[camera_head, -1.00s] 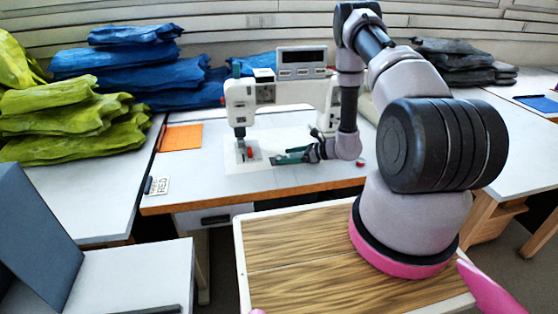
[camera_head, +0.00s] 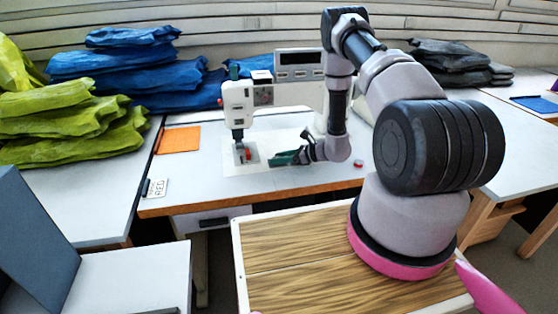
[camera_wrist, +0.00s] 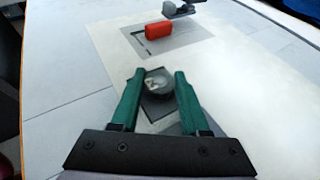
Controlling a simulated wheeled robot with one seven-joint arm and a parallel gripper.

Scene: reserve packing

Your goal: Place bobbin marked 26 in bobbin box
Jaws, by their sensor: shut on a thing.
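My gripper (camera_head: 282,159) has green fingers and hangs low over the sewing table, just right of the sewing machine's needle area. In the wrist view, the fingers (camera_wrist: 158,88) are shut on a small round grey bobbin (camera_wrist: 157,85) with a pale mark on top. I cannot read a number on it. A dark patch lies below the bobbin; I cannot tell what it is. I cannot make out a bobbin box for certain in either view.
The sewing machine (camera_head: 237,103) stands left of my gripper, with a red block (camera_wrist: 158,30) on its plate. A small red-and-white item (camera_head: 358,163) lies near the table's front edge. A card reading RED (camera_head: 157,188) and an orange sheet (camera_head: 178,139) lie left.

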